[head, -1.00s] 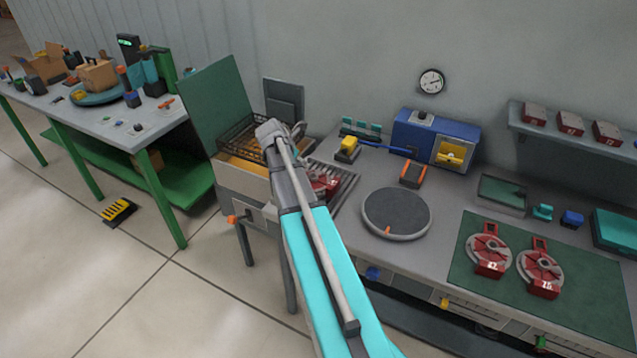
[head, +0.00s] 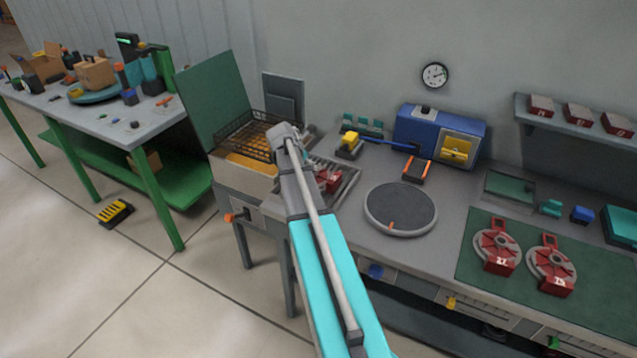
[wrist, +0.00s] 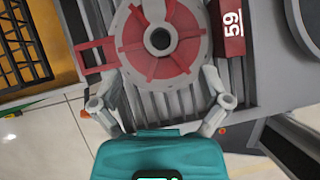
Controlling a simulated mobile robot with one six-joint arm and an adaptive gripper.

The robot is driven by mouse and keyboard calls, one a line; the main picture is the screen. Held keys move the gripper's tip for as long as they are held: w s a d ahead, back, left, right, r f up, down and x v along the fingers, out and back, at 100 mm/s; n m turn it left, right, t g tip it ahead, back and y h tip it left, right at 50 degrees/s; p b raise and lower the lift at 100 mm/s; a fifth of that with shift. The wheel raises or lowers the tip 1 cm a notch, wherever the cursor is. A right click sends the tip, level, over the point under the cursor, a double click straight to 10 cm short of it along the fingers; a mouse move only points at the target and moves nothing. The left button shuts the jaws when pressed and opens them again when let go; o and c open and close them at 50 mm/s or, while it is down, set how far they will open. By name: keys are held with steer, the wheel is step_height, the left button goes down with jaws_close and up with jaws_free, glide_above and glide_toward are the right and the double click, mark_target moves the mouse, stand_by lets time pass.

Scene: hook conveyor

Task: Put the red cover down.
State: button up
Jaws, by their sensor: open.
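The red cover (wrist: 160,58), a round grey disc with red segments and a dark hub, lies on a slatted rack (wrist: 172,99) in the wrist view. My gripper (wrist: 162,76) is open, with its two grey fingers at the near left and near right of the disc. I cannot tell whether either finger touches it. A red loop sticks out at the disc's left. A red block marked 59 (wrist: 229,28) is at its right; I cannot tell whether it is joined to the disc. In the head view my arm hides the gripper, and red parts (head: 329,180) show on the rack.
Two red-and-grey covers (head: 497,248) (head: 552,266) lie on a green mat (head: 480,288). A round grey turntable (head: 400,207) stands right of the rack. A wire basket (head: 245,135) and raised green lid (head: 213,98) are left. Red blocks (head: 578,115) sit on a shelf.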

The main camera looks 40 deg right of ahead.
steer(key=shift+d+f, duration=0.3)
steer(key=shift+f, duration=0.15)
steer(key=shift+b, duration=0.3)
steer(key=b+x, duration=0.2)
steer(key=x, duration=0.1)
steer(key=shift+w+f+b, duration=0.15)
steer(key=shift+f+b, duration=0.05)
steer(key=shift+b, duration=0.2)
steer(key=shift+b+x, duration=0.75)
steer(key=shift+x, duration=0.15)
steer(key=shift+d, duration=0.1)
jaws_close()
